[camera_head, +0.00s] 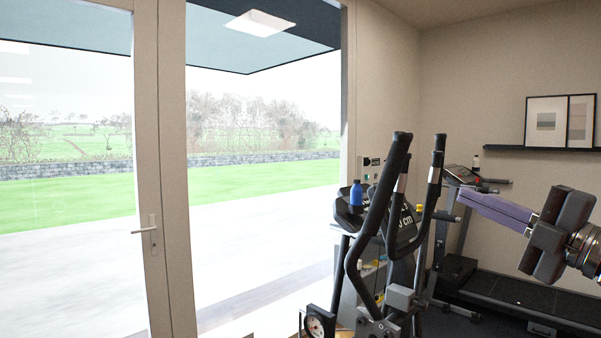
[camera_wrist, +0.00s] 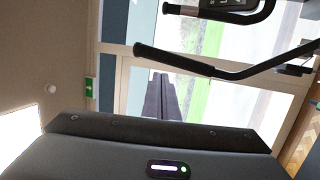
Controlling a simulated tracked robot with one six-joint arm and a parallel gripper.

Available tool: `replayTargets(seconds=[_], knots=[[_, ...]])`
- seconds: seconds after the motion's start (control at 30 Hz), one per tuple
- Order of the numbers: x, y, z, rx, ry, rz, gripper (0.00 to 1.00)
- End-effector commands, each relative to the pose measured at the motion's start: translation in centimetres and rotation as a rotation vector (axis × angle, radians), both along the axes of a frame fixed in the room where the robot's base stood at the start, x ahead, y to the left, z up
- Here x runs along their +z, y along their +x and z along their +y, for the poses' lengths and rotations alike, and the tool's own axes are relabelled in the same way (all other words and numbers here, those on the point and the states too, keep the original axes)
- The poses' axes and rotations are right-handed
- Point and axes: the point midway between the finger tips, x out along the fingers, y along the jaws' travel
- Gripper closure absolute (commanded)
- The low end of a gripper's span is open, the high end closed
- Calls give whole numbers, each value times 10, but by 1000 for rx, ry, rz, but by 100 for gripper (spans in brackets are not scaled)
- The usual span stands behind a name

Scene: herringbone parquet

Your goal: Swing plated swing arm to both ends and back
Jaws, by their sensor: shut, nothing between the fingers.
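An elliptical trainer stands at centre right in the head view, with two black upright swing arms. The nearer swing arm (camera_head: 376,200) bends down toward a grey pivot block; the farther swing arm (camera_head: 436,165) stands to its right. My gripper (camera_head: 464,197) points left from the right edge, fingers together and empty, and looks apart from both arms in the picture. In the wrist view my shut fingers (camera_wrist: 161,76) show beneath a black curved bar (camera_wrist: 190,62), probably a swing arm.
A treadmill (camera_head: 515,295) lies behind my gripper along the right wall. A shelf with pictures (camera_head: 560,149) hangs above. Glass doors with a white handle (camera_head: 145,230) fill the left.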

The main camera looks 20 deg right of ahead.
Motion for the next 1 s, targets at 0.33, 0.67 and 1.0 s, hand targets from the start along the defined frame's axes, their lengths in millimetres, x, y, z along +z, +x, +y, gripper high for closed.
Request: replayTargets(seconds=[0.33,0.67,1.0], knots=[[7,27,4,2,0,0,100],[16,65,8,1,0,-1,100],[27,106,13,0,1,-1,100]])
